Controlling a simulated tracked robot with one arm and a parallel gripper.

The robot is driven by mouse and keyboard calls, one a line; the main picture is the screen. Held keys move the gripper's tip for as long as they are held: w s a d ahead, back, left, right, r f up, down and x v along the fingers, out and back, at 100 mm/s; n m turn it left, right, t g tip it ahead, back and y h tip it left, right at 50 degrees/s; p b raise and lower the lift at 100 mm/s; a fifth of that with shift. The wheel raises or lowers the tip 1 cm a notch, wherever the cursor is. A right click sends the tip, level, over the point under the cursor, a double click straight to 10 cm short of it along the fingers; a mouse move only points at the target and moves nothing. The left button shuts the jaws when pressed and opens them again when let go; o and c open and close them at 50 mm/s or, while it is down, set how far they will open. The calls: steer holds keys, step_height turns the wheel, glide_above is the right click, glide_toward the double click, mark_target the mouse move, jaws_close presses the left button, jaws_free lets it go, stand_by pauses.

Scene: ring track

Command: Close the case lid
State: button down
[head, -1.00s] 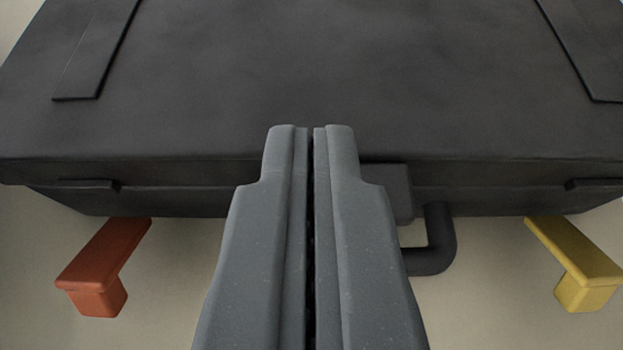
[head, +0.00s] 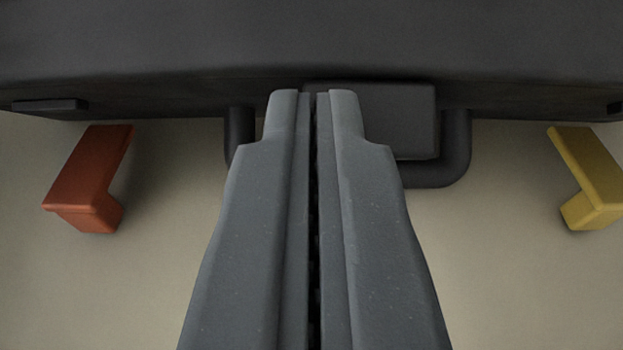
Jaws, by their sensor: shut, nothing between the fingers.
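The dark grey case (head: 180,98) spans the top of the head view, and its lid (head: 310,35) lies down over it. A thin dark seam runs along the front; I cannot tell whether the lid is fully flush. A dark block (head: 400,120) and a dark handle (head: 458,150) sit at the middle of the front, partly hidden by my gripper. The orange latch (head: 88,180) is at the left and the yellow latch (head: 588,180) at the right, both sticking out from the front. My gripper (head: 313,95) is shut and empty, its tips in front of the case front in the picture.
The pale floor (head: 130,290) in front of the case is bare on both sides of my gripper. The orange and yellow pieces stick out to the left and right. The case's far side is out of view.

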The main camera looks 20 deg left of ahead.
steer(key=f, duration=0.1)
steer(key=w+f, duration=0.1)
steer(key=f, duration=0.1)
steer(key=shift+w+a+f+g, duration=0.1)
steer(key=shift+w+a+g, duration=0.15)
steer(key=shift+a+g, duration=0.15)
step_height(320, 180, up, 7)
steer(key=s+p, duration=0.1)
steer(key=s, duration=0.1)
steer(key=s+d+f, duration=0.2)
steer(key=s+d, duration=0.2)
steer(key=s, duration=0.4)
steer(key=shift+s+f+t+b, duration=0.3)
steer(key=shift+f+t, duration=0.05)
steer(key=shift+t, duration=0.05)
